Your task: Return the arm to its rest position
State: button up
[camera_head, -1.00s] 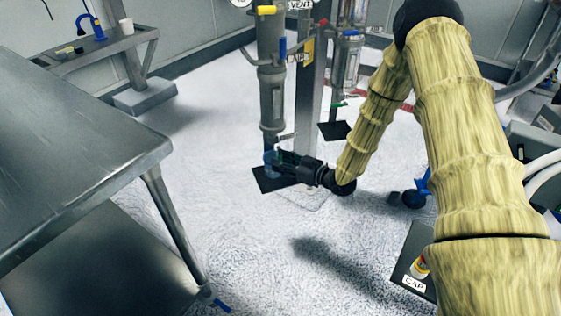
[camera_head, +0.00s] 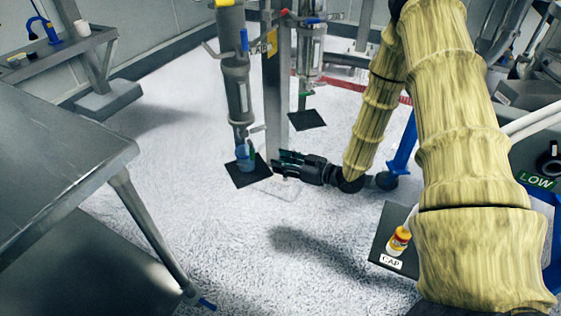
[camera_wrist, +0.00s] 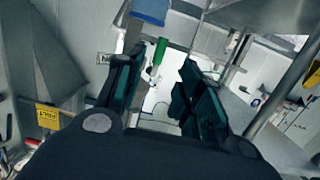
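My arm has a yellow, ribbed cover and comes in from the right of the head view. My black gripper (camera_head: 290,161) points left, a little above the floor, beside the dark pad under the sifter column. In the wrist view my gripper (camera_wrist: 155,90) has its two dark green fingers apart with nothing held between them. A blue cup (camera_head: 245,157) is at the foot of the grey column (camera_head: 237,90), left of the fingertips and apart from them. A blue object, likely this cup, shows at the top of the wrist view (camera_wrist: 151,10).
A metal table (camera_head: 60,160) fills the left. A dark pad with a CAP label (camera_head: 391,262) holds a small yellow and red bottle (camera_head: 398,240) close to my arm. A steel post (camera_head: 276,100) stands behind my gripper. Open floor lies in front.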

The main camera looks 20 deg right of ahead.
jog(key=s+a+f+m+g+h, duration=0.2)
jog(key=s+a+f+g+h, duration=0.1)
jog(key=s+f, duration=0.45)
jog(key=s+a+f+m+g+h, duration=0.25)
jog(key=s+f, duration=0.35)
jog(key=f, duration=0.3)
jog(key=s+a+f+m+g+h, duration=0.15)
jog(key=s+f+g, duration=0.25)
jog(key=s, duration=0.9)
jog(key=s+a+f+m+g+h, duration=0.1)
jog(key=s+f+m+g+h, duration=0.2)
jog(key=s, duration=1)
notch_tip(320, 180, up, 21)
jog(key=n+p, duration=0.1)
jog(key=p, duration=2)
jog(key=shift+w+a+r+p, duration=0.2)
jog(key=shift+w+p, duration=0.1)
jog(key=shift+p, duration=0.1)
